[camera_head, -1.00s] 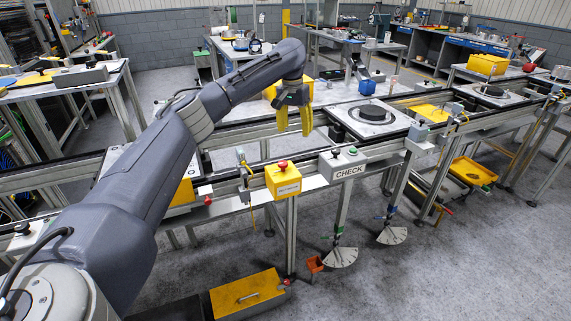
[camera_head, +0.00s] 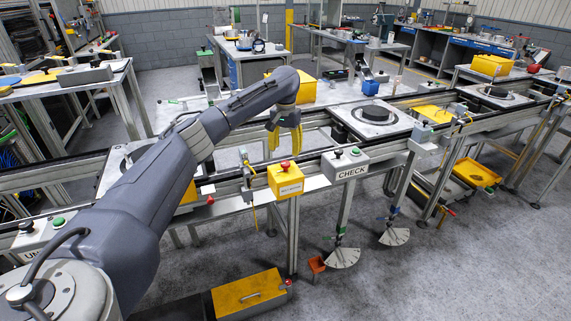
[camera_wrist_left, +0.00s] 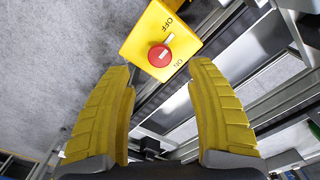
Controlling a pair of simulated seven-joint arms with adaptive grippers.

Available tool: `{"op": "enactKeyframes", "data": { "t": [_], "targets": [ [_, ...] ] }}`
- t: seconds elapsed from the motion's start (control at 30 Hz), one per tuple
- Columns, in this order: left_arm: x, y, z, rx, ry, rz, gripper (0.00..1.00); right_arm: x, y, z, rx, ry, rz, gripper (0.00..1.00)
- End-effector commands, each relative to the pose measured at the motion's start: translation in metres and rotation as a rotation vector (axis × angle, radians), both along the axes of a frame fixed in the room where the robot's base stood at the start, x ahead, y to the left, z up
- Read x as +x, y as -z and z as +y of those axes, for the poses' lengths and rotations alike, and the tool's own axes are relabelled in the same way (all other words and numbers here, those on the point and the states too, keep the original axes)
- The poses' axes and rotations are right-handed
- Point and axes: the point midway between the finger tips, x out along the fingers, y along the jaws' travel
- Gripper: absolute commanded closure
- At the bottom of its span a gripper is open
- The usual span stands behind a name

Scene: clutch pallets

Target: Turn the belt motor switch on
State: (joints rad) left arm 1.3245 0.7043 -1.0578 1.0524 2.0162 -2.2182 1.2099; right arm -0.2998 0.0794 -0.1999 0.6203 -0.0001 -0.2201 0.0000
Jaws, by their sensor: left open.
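The belt motor switch is a yellow box (camera_head: 286,180) with a red knob (camera_head: 285,165) on top, mounted on the front rail of the conveyor. In the left wrist view the box (camera_wrist_left: 142,38) shows the marks OFF and ON, and the red knob (camera_wrist_left: 159,55) has a white pointer directed toward the OFF side. My left gripper (camera_head: 284,145) has yellow fingers and is open and empty, above and behind the switch in the head view. In the left wrist view the gripper (camera_wrist_left: 163,85) has the knob ahead, between and beyond its fingertips, apart from them. My right gripper is not in view.
A grey CHECK box (camera_head: 345,166) with buttons sits on the rail just right of the switch. A pallet with a dark disc (camera_head: 372,115) stands on the conveyor further right. A yellow-lidded box (camera_head: 248,292) lies on the floor below.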

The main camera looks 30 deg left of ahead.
Motion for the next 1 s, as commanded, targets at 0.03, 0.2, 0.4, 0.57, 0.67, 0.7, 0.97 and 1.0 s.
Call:
{"op": "enactKeyframes", "data": {
  "t": [0.03,0.2,0.4,0.57,0.67,0.7,0.97,1.0],
  "targets": [
    [-0.001,0.011,0.0,0.0,-0.001,0.003,0.44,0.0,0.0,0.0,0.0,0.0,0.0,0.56],
    [-0.001,0.036,0.0,0.0,-0.001,0.002,0.44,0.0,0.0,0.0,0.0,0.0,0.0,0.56],
    [0.0,0.056,-0.001,-0.001,-0.001,0.0,0.44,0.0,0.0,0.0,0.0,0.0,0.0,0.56],
    [0.0,0.064,0.0,0.0,0.0,0.0,0.44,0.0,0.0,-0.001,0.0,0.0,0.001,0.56],
    [0.0,0.067,0.0,-0.001,0.0,0.0,0.44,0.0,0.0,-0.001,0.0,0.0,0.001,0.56],
    [0.0,0.067,0.0,-0.001,0.0,0.0,0.44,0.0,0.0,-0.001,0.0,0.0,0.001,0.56],
    [0.0,0.067,0.0,0.0,0.0,0.0,0.42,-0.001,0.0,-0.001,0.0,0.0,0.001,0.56],
    [0.0,0.067,0.0,0.0,0.0,0.0,0.47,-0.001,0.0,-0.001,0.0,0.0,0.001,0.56]
  ]
}}
